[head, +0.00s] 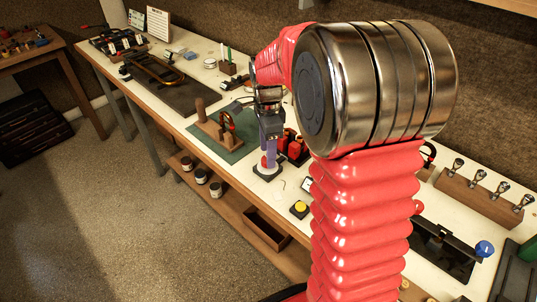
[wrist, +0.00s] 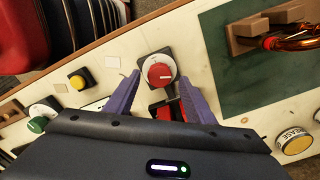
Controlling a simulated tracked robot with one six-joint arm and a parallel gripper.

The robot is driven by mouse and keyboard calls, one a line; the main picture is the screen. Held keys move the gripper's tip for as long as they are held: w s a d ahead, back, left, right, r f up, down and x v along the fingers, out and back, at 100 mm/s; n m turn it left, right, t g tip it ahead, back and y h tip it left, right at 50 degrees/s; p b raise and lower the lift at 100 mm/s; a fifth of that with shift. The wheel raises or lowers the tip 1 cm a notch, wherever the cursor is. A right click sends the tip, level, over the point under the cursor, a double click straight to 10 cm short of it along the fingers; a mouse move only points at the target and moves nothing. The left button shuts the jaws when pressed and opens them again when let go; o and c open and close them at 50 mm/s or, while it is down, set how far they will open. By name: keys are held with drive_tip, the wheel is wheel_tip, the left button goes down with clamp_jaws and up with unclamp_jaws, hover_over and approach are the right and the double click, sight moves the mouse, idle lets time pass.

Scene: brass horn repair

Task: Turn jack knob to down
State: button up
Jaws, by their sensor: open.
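A round red knob (wrist: 161,73) with a white pointer line sits on a pale plate with a dark base. Its pointer lies towards the right in the wrist view. I cannot read any label marking it as the jack knob. My gripper (wrist: 158,78) is open, with one purple finger on each side of the knob in the picture. In the head view my gripper (head: 269,153) points down over the knob's dark base (head: 267,174). Its fingers largely hide the knob there, and I cannot tell whether they touch it.
A yellow button (head: 299,208) stands near the bench's front edge. Red containers (head: 294,146) stand close behind the gripper. A green mat (head: 228,150) with a wooden fixture lies to the left. A green knob (wrist: 37,125) shows at left in the wrist view.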

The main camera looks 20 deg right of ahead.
drive_tip(key=shift+f, duration=1)
drive_tip(key=shift+c, duration=0.7)
drive_tip(key=shift+d+r, duration=0.1)
drive_tip(key=c, duration=0.9)
